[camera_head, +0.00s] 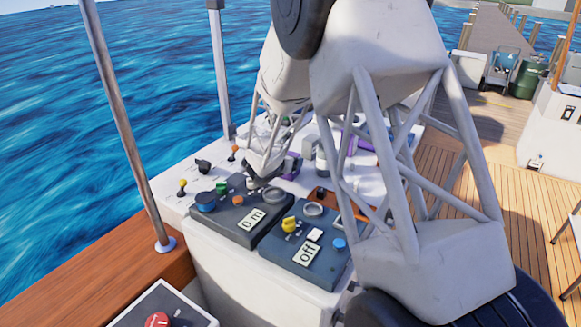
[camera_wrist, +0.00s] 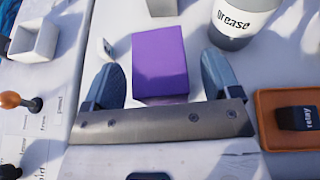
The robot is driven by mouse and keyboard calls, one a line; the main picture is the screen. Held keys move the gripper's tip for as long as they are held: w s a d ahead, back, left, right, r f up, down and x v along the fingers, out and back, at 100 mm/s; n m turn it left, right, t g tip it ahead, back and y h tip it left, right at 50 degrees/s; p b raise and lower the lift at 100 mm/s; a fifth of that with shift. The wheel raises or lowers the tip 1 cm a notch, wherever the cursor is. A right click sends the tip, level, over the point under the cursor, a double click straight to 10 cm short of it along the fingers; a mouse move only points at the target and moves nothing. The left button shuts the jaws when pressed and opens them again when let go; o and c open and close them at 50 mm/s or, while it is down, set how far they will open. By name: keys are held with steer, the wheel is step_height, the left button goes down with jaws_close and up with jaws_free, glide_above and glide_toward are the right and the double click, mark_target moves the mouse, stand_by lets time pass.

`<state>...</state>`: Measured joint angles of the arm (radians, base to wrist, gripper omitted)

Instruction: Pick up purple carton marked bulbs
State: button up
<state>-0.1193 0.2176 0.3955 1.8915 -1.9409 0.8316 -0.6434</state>
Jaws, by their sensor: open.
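A purple carton (camera_wrist: 160,62) stands on the white top in the wrist view, just ahead of my gripper (camera_wrist: 163,82). No marking shows on the faces I see. My gripper is open, with one dark blue finger to the left of the carton and one to the right. The near part of the carton lies between the fingers, and I see no grip on it. In the head view my gripper (camera_head: 270,172) is low over the white top, beside a purple thing (camera_head: 292,164) that it partly hides. Another purple patch (camera_head: 351,144) shows farther right, partly behind my arm.
A grease tub (camera_wrist: 243,18) stands at the upper right. An orange tray (camera_wrist: 266,101) with a dark relay piece (camera_wrist: 300,118) is at right. A white open box (camera_wrist: 35,40) and an orange-topped lever (camera_wrist: 12,100) are at left. Control panels (camera_head: 303,268) lie in front.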

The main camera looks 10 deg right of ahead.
steer(key=c, duration=1.1)
steer(key=shift+c, duration=0.2)
steer(key=shift+r, duration=5)
